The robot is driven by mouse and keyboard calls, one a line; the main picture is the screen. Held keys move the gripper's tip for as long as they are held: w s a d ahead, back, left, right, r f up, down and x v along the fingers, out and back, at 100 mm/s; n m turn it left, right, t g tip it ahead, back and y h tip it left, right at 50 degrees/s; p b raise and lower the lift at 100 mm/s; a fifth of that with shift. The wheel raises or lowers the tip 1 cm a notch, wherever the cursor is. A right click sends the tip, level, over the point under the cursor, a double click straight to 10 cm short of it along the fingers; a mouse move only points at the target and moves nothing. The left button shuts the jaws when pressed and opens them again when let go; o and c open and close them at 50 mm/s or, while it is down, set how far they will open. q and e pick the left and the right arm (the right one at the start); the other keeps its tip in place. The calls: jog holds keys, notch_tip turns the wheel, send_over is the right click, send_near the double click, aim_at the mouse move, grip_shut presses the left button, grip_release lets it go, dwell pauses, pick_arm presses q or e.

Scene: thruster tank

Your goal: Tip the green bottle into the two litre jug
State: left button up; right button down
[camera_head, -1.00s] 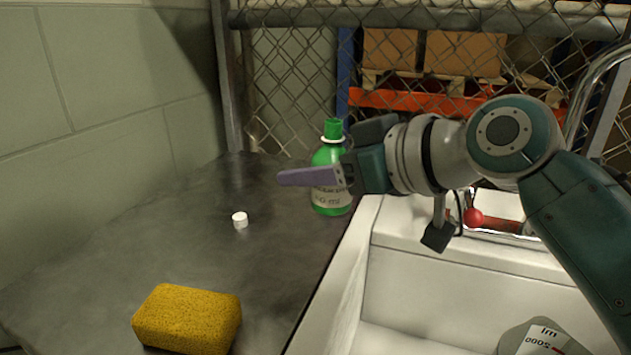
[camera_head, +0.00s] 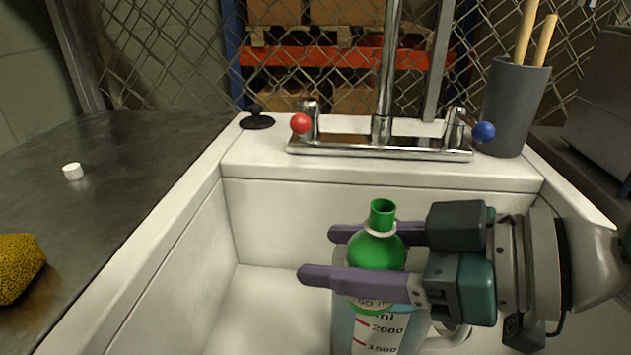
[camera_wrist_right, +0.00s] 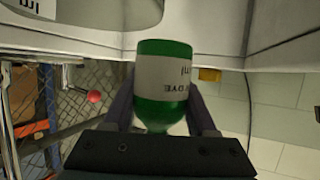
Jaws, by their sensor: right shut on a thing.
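The green bottle (camera_head: 376,252) has an open green neck and a white label, and it stands upright in my right gripper (camera_head: 320,254). The two purple fingers are shut on its sides, one nearer and one farther. The bottle also fills the middle of the right wrist view (camera_wrist_right: 163,85). The clear jug marked 2000 and 1500 ml (camera_head: 378,335) stands in the white sink, below and partly behind the bottle in the head view. The bottle and fingers hide its top. I cannot tell the gap between bottle and jug. My left gripper is out of view.
The sink (camera_head: 215,190) has a tap (camera_head: 380,145) with red and blue knobs at the back. A grey holder (camera_head: 513,105) with wooden handles stands back right. A black plug (camera_head: 257,122), white cap (camera_head: 73,171) and yellow sponge (camera_head: 18,268) lie to the left.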

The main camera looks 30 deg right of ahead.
jog(key=shift+w, duration=0.1)
jog(key=shift+r+y, duration=0.1)
jog(key=shift+y, duration=0.2)
jog(key=shift+w+d+r+m+g+y+p, duration=0.2)
jog(key=shift+d+m+y+p, duration=0.15)
jog(key=shift+m, duration=0.35)
jog(key=shift+w+d+r+m+g+y+p, duration=0.2)
jog(key=shift+m+y+p, duration=0.15)
jog(key=shift+m, duration=0.35)
jog(key=shift+w+d+f+m+y+b, duration=0.2)
jog(key=shift+d+f+m+y+b, duration=0.15)
jog(key=shift+f+m+b, duration=0.2)
jog(key=shift+w+d+m+g+y, duration=0.15)
jog(key=shift+m+y, duration=0.25)
jog(key=shift+m, duration=0.25)
jog(key=shift+d+m+g+y, duration=0.15)
jog(key=shift+m+y, duration=0.2)
jog(key=shift+m, duration=0.25)
jog(key=shift+a+r, duration=0.1)
